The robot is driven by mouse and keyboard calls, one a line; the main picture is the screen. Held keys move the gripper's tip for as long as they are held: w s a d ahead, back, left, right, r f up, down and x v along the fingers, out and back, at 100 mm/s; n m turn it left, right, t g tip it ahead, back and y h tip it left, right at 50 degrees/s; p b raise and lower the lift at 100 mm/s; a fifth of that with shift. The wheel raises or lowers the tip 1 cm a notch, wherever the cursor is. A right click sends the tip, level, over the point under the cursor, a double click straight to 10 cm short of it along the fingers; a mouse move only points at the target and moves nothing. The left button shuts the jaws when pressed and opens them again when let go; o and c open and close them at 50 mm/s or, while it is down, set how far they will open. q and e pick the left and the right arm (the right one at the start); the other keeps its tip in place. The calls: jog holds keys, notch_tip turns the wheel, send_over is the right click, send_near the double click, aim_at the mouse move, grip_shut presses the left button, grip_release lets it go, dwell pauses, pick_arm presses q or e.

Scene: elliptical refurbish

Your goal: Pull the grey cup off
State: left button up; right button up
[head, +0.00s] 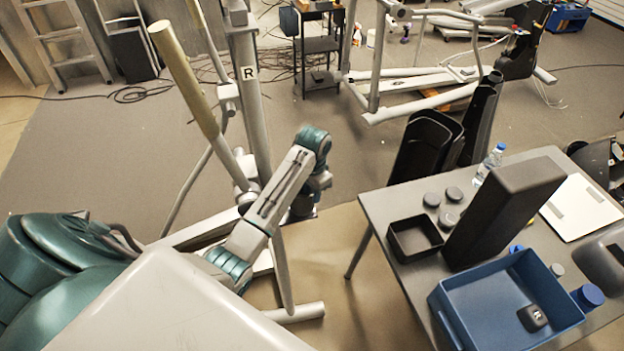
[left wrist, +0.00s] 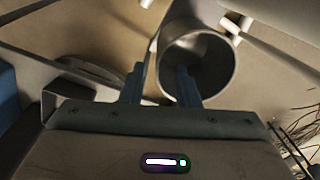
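The grey cup (left wrist: 222,75) shows in the left wrist view as a round hollow cylinder, its open mouth towards the camera. My left gripper (left wrist: 159,68) is open at its near side. One finger is over the mouth, seemingly inside it, and the other is outside the left wall. The wall lies between the fingers with gaps visible, though contact further in cannot be judged. In the head view the left gripper (head: 303,207) is low beside the elliptical's upright (head: 254,110), mostly hidden by my wrist. I cannot make out the cup there. My right gripper is not in view.
The elliptical's slanted handle pole (head: 185,80) and lower bars stand close to my left arm. A table (head: 381,207) at right carries a blue bin (head: 452,315), a small black tray (head: 398,243) and a tall black cover (head: 505,210). Open floor lies behind the machine.

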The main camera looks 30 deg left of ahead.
aim_at(311, 205)
pick_arm(q)
jog(key=shift+f+p, duration=0.4)
jog(key=shift+f, duration=1.55)
grip_shut()
